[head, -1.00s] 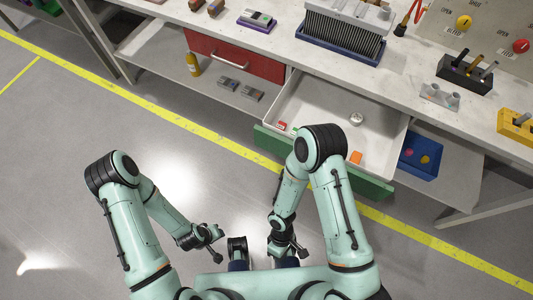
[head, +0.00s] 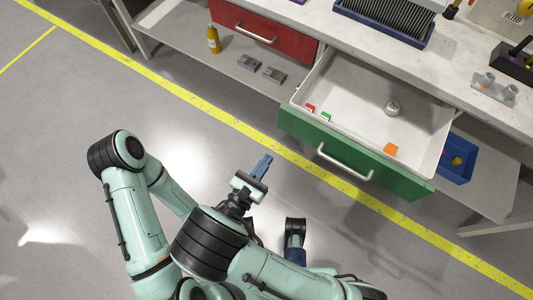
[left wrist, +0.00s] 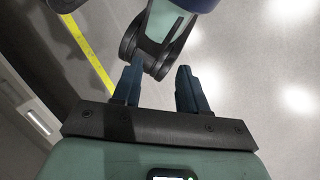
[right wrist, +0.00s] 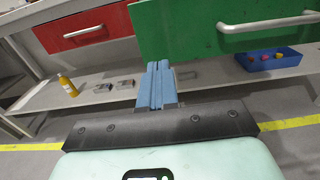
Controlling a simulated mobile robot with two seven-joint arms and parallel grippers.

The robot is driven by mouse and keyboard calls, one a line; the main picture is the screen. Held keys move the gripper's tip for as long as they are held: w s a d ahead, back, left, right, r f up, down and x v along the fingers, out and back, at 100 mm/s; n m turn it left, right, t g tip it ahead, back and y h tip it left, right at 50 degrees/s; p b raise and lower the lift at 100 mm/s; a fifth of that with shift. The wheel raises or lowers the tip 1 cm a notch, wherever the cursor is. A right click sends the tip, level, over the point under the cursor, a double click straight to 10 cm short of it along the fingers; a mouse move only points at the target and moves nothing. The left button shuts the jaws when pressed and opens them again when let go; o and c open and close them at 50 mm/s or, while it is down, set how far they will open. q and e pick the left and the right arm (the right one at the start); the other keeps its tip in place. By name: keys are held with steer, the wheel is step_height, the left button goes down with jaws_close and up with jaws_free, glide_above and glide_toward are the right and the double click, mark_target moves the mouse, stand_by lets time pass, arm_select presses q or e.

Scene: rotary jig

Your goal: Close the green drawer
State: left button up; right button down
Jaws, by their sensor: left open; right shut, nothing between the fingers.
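The green drawer (head: 400,177) is pulled open under the bench in the head view, with a silver bar handle (head: 345,162) on its front. Its white inside holds small red, green and orange blocks and a round metal piece. My right gripper (head: 263,164) is shut and empty, in front of the drawer's left end and apart from it. In the right wrist view its blue fingers (right wrist: 158,72) overlap the lower left of the green front, with the handle to their right. My left gripper (left wrist: 159,68) is open and empty in the left wrist view; I cannot make it out in the head view.
A shut red drawer (head: 265,32) is left of the green one. A lower shelf holds a yellow bottle (head: 213,39), grey parts (head: 274,74) and a blue bin (head: 459,160). A finned block in a blue tray (head: 387,31) stands on the bench. The floor before the drawers is clear.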

mark_target(291, 126)
arm_select(q)
steer(key=shift+w+a+f+t+b, duration=0.2)
steer(key=shift+w+a+f+b, duration=0.15)
steer(key=shift+w+f, duration=0.2)
steer(key=shift+w+a+f+t+b, duration=0.2)
steer(key=shift+w+f+b, duration=0.15)
steer(key=shift+w, duration=0.2)
arm_select(e)
steer(key=x, duration=1.1)
steer(key=shift+w+d, duration=0.25)
steer(key=shift+d, duration=0.05)
